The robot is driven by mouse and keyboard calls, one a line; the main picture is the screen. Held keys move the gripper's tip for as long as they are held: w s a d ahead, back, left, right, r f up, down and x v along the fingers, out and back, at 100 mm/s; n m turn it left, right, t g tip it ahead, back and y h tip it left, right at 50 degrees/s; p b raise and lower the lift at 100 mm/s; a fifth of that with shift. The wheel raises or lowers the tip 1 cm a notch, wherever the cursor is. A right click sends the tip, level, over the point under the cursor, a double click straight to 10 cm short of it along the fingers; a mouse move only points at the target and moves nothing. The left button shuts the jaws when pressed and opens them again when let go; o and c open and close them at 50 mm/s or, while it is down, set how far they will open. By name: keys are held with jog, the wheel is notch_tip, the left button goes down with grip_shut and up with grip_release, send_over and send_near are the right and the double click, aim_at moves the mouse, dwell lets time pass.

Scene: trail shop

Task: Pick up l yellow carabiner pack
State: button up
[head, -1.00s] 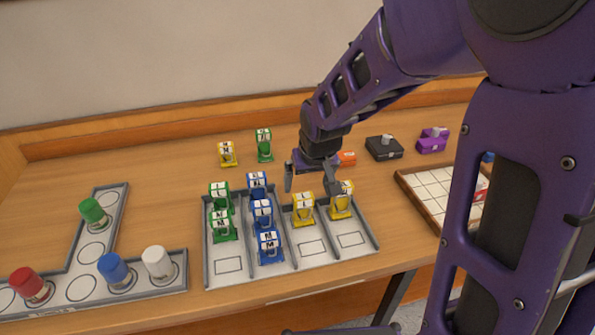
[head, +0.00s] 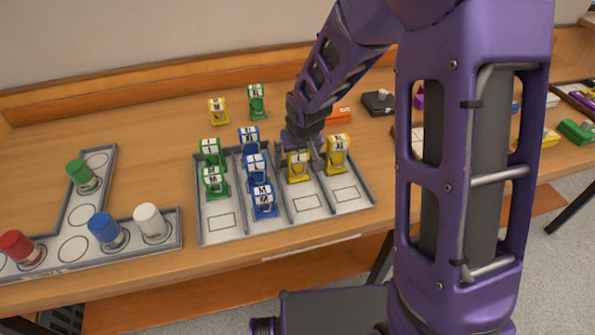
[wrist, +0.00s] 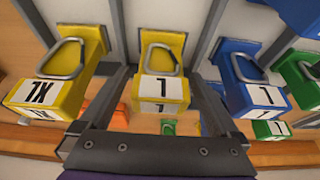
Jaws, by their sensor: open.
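The yellow carabiner pack labelled with what looks like "L" (head: 298,167) stands in a lane of the grey divided tray (head: 325,206). In the wrist view this yellow pack (wrist: 161,88) is centred, with its wire loop upward in the picture. My gripper (wrist: 159,78) is open, with one finger on each side of it; whether they touch it I cannot tell. In the head view my gripper (head: 303,147) is just behind and above the pack, partly hiding it. A second yellow pack, marked XL (head: 337,155), stands in the lane to the right.
Blue packs (head: 262,200) fill the lane to the left, and green packs (head: 215,183) the lane beyond. A yellow pack (head: 218,111) and a green pack (head: 257,102) stand behind the tray. An orange box (head: 338,116) lies behind my gripper.

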jog(key=shift+c, duration=0.3)
grip_shut()
jog(key=shift+r, duration=0.1)
